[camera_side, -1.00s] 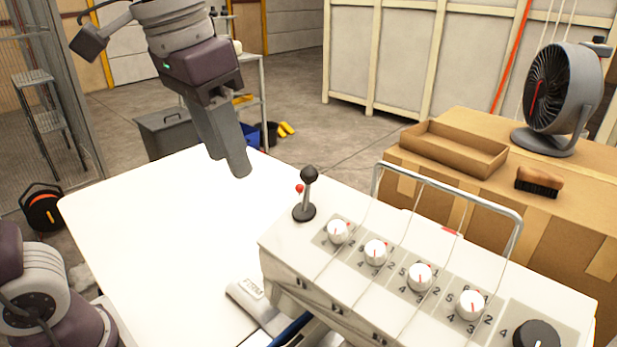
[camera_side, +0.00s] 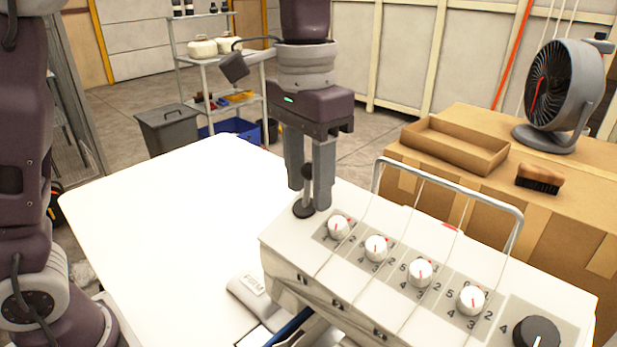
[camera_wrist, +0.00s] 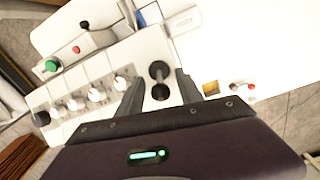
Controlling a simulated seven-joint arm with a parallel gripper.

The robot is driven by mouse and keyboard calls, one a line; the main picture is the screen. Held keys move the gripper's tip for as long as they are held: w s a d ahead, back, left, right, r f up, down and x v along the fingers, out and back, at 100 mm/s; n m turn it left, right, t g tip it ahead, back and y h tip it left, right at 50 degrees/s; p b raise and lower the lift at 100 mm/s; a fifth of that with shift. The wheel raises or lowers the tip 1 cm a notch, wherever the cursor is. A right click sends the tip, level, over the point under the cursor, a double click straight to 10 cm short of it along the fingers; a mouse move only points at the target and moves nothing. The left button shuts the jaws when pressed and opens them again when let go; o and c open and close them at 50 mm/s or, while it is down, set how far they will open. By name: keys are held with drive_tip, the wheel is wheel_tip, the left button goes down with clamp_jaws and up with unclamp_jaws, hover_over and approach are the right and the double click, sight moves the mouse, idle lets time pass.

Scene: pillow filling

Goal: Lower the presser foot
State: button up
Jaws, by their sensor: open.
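A black-knobbed lever (camera_side: 306,190) stands upright on a round dark base at the back left corner of the white machine (camera_side: 285,240). It also shows in the wrist view (camera_wrist: 158,70). My gripper (camera_side: 308,196) is open and points straight down over this corner. In the wrist view my gripper (camera_wrist: 159,82) has one finger on each side of the lever, with visible gaps. The fingers partly cover the lever in the side view. I cannot make out the presser foot itself.
A row of white dials (camera_side: 376,248) and a thin metal thread frame (camera_side: 450,190) stand to the right of the lever. A black dial (camera_side: 537,332) is at the near end. The white table (camera_side: 150,220) is bare to the left. Boxes and a fan (camera_side: 563,90) stand behind right.

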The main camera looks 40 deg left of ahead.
sight(304, 202)
clamp_jaws()
drive_tip(key=shift+s+r+t, duration=0.1)
drive_tip(key=shift+s+t, duration=0.45)
drive_tip(key=shift+t, duration=0.75)
drive_tip(key=t, duration=0.1)
drive_tip(key=s+t, duration=0.1)
drive_tip(key=shift+t, duration=0.3)
drive_tip(key=shift+s+f+t, duration=0.2)
drive_tip(key=shift+t, duration=0.6)
drive_tip(key=shift+s+f+t, duration=0.15)
drive_tip(key=shift+s+t, duration=0.1)
drive_tip(key=shift+t, duration=0.55)
drive_tip(key=shift+s+f+t, duration=0.2)
drive_tip(key=shift+t, duration=0.6)
unclamp_jaws()
